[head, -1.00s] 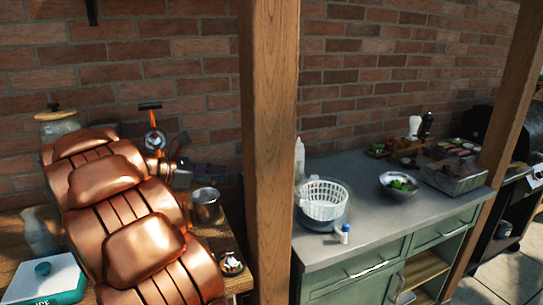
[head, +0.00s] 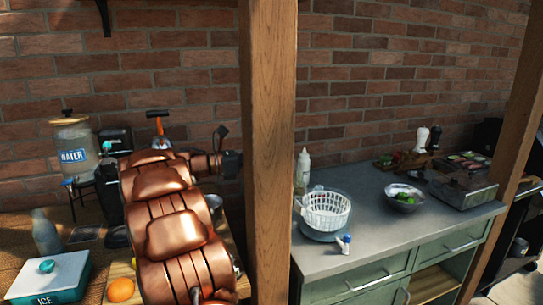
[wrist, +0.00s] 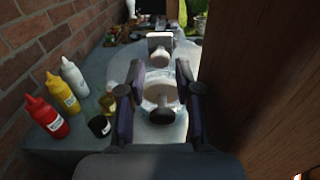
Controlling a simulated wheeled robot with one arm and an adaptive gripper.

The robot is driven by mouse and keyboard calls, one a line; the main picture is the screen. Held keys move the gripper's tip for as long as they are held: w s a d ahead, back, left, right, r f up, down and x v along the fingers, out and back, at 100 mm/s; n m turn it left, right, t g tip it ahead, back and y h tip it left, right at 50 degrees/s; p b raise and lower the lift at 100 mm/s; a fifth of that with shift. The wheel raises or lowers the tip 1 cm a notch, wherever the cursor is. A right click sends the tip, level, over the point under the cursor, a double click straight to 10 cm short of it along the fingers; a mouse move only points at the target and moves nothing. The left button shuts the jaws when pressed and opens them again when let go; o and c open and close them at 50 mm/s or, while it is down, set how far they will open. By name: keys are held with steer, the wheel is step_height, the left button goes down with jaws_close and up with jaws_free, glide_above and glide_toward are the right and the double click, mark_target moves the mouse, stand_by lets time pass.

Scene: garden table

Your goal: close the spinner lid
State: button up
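The salad spinner (head: 322,233) stands on the grey counter just right of the wooden post, a clear bowl with a white slotted basket (head: 327,208) in it. No lid can be made out on it in the head view. In the wrist view the white round basket (wrist: 158,96) shows between and beyond the fingers. A pale upright piece with a knob (wrist: 160,50) stands behind it; I cannot tell if this is the lid. My gripper (wrist: 160,88) is open and empty, with its fingers apart.
The wooden post (head: 268,150) stands close by my gripper. Red (wrist: 45,116), yellow (wrist: 62,94) and white (wrist: 74,76) bottles stand along the wall. A small white-and-blue bottle (head: 344,245) is in front of the spinner. A salad bowl (head: 404,200) stands farther right.

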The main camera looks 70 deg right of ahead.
steer(key=shift+x, duration=1.3)
steer(key=shift+c, duration=0.2)
jaws_close()
